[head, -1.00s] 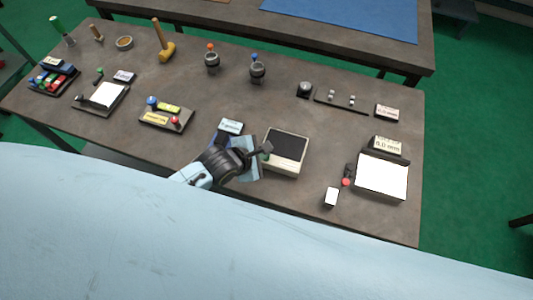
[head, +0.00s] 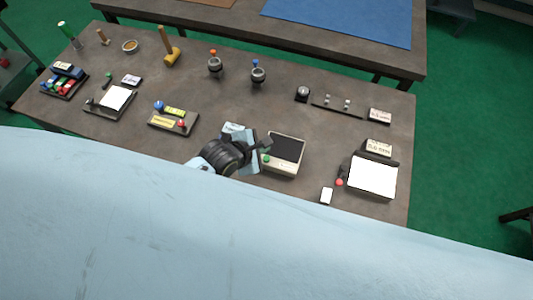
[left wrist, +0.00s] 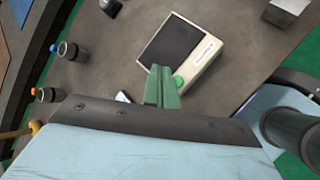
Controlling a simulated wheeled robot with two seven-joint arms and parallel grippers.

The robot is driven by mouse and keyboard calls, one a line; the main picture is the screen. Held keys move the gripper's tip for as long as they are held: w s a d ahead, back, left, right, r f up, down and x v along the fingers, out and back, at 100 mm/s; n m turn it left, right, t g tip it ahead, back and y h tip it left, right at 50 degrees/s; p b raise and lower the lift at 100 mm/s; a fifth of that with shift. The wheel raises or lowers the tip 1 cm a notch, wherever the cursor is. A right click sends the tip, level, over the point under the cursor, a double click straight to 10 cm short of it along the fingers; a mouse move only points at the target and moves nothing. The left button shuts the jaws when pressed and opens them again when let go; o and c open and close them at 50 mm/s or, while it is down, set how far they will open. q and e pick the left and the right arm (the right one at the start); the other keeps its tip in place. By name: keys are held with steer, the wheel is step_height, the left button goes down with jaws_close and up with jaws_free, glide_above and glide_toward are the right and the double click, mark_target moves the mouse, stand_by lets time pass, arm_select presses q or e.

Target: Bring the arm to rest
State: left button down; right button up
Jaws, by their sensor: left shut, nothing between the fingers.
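My left gripper (head: 264,145) reaches over the bench just left of a cream box with a dark top (head: 285,155). Its fingers are shut and empty. In the left wrist view the closed greenish fingers (left wrist: 160,88) overlap the near edge of the cream box (left wrist: 185,50), which has a green button (left wrist: 177,82). I cannot tell whether the fingers touch it. The pale arm behind the gripper hides part of the front of the bench. My right gripper is not in view.
The grey bench (head: 235,100) carries a wooden mallet (head: 170,50), two dark round holders (head: 258,75), a panel with buttons (head: 173,121) and a white-topped box (head: 373,175) at the right. Bare bench lies between the holders and the cream box.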

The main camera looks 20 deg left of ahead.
arm_select(q)
steer(key=shift+s+r, duration=0.1)
steer(key=shift+r, duration=0.05)
stand_by(0.5)
steer(key=s+a+r+m+g+y, duration=0.2)
steer(key=s+a+r+m, duration=0.35)
steer(key=s+m, duration=0.5)
steer(key=s+a+r+m+g+y, duration=0.3)
steer(key=s+r+m, duration=0.35)
steer(key=m, duration=0.65)
step_height(320, 180, down, 32)
steer(key=s+a+r+h+b, duration=0.1)
steer(key=s+b, duration=0.1)
steer(key=b, duration=0.6)
steer(key=s+a+f+b, duration=0.1)
steer(key=s+f+b, duration=0.2)
steer(key=s+f, duration=0.2)
steer(key=s+a+f+g+b, duration=0.1)
steer(key=s+f+b, duration=0.2)
steer(key=f, duration=0.9)
steer(key=s+f+g+b, duration=0.1)
steer(key=s+f+b, duration=0.1)
steer(key=s+f, duration=0.6)
steer(key=shift+s+a+f+m+b, duration=0.2)
steer(key=shift+a+m+b, duration=0.15)
steer(key=shift+a+b, duration=0.05)
